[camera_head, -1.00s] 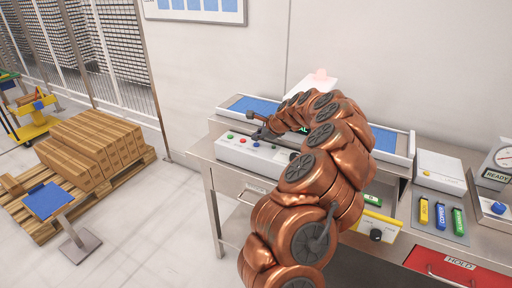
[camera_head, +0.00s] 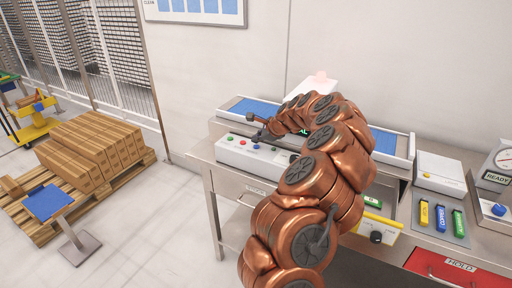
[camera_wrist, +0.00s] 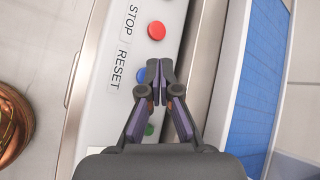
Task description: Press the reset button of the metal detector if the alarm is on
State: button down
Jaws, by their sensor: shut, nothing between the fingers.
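The metal detector's pale control box (camera_head: 265,155) stands on the steel table, with green, red and blue buttons in a row. In the wrist view, the red button (camera_wrist: 156,31) is beside the word STOP and the blue button (camera_wrist: 141,75) beside RESET. My gripper (camera_wrist: 160,72) is shut and empty, its tips over the box edge just beside the blue button and partly covering it. Contact cannot be told. In the head view my gripper (camera_head: 262,134) is above the buttons. A pinkish glowing lamp (camera_head: 320,76) tops the detector. My arm hides most of its green-lettered display (camera_head: 303,132).
A blue conveyor belt (camera_head: 386,140) runs behind the box. A carton pallet (camera_head: 95,150) stands on the floor at left.

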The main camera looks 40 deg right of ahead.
aim_at(257, 147)
jog(key=shift+f, duration=0.15)
dwell(0.3)
jog(key=shift+f, duration=0.3)
jog(key=shift+f, duration=0.35)
dwell(0.7)
jog(key=shift+r, duration=0.1)
jog(key=shift+r+p, duration=0.45)
jog(key=shift+r, duration=0.3)
jog(key=shift+r, duration=0.1)
jog(key=shift+r+p, duration=1.45)
jog(key=shift+r, duration=0.95)
